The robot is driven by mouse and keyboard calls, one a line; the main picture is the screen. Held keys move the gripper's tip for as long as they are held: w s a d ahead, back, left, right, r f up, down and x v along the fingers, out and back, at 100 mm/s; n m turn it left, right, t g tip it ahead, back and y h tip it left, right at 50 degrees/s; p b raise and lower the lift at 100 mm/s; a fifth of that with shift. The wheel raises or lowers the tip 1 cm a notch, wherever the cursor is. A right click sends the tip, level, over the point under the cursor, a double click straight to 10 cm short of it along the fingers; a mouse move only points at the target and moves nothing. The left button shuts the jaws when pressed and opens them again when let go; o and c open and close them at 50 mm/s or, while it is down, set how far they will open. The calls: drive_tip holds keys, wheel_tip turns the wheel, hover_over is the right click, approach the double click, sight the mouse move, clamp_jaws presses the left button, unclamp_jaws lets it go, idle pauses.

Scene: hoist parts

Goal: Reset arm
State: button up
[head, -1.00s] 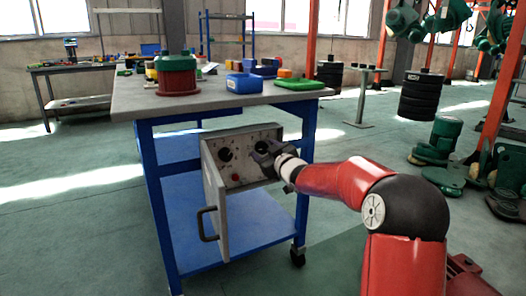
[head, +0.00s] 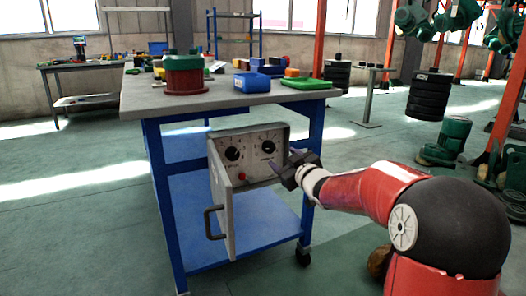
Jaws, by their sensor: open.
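My red arm reaches in from the lower right. My gripper (head: 291,164) is open and empty, just right of the grey control box (head: 270,176) under the workbench. The box's door (head: 226,210) stands open, swung toward me, with a dark handle (head: 209,222) on it. The box's panel shows two black knobs and a red button (head: 242,177). I cannot tell whether my fingertips touch the box's edge.
The blue-framed workbench (head: 222,103) carries a green and red drum (head: 184,75), a blue bin (head: 248,82) and a green tray (head: 306,83). Black weights (head: 428,97) hang at the right. The floor left of the bench is clear.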

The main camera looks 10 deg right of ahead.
drive_tip(key=s+a+f+m+g+h+p, duration=0.1)
drive_tip(key=s+m+g+h+p, duration=0.1)
drive_tip(key=s, duration=1.8)
drive_tip(key=s+a+f+m+g+h+p, duration=0.1)
drive_tip(key=s+m+g+p, duration=0.4)
drive_tip(key=s, duration=1.6)
drive_tip(key=m+g+h, duration=0.1)
drive_tip(key=g, duration=0.3)
drive_tip(key=shift+h, duration=0.4)
drive_tip(key=shift+r, duration=0.1)
drive_tip(key=shift+s+a, duration=0.1)
drive_tip(key=shift+a, duration=0.25)
